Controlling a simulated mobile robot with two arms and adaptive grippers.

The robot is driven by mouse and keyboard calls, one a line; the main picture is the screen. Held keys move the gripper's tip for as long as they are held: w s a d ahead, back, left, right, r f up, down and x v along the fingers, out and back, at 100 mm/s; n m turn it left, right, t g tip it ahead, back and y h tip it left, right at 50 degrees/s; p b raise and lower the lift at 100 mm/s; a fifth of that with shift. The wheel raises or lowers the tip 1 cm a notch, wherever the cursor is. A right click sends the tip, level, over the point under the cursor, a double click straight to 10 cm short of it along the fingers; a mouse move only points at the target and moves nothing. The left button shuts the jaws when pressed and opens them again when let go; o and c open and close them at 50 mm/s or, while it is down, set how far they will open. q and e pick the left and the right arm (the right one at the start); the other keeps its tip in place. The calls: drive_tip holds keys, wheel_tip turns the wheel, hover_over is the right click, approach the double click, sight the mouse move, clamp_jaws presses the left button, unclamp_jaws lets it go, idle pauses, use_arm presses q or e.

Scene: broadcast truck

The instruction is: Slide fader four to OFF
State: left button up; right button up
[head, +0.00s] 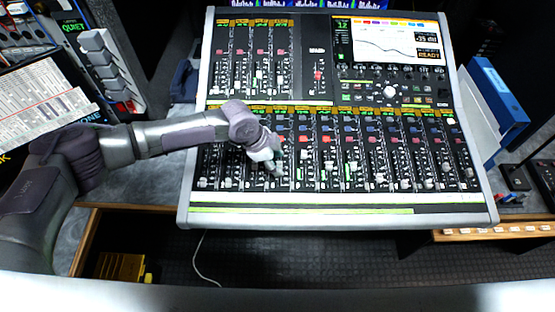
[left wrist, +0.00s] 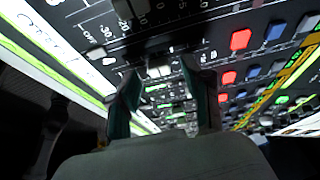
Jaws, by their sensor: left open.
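The mixing console (head: 340,210) fills the middle of the head view, with a long lower bank of faders and a shorter upper-left bank. My left gripper (head: 274,170) is low over the lower bank, around the fourth strip from the left, and hides part of that strip. In the left wrist view the left gripper (left wrist: 160,75) is open, with its two dark fingers apart. A pale fader cap (left wrist: 158,70) shows between the fingertips; I cannot tell if they touch it. No number for this fader is readable. My right gripper is in neither view.
A screen (head: 385,40) sits at the console's upper right. Blue binders (head: 497,100) stand to the right. A paper sheet (head: 45,100) and stacked grey units (head: 105,65) are at left. Neighbouring fader caps (head: 325,168) stand close beside the gripper.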

use_arm(q)
drive_tip(key=shift+d+f, duration=0.2)
drive_tip(key=shift+f, duration=0.25)
drive_tip(key=shift+c, duration=0.2)
clamp_jaws()
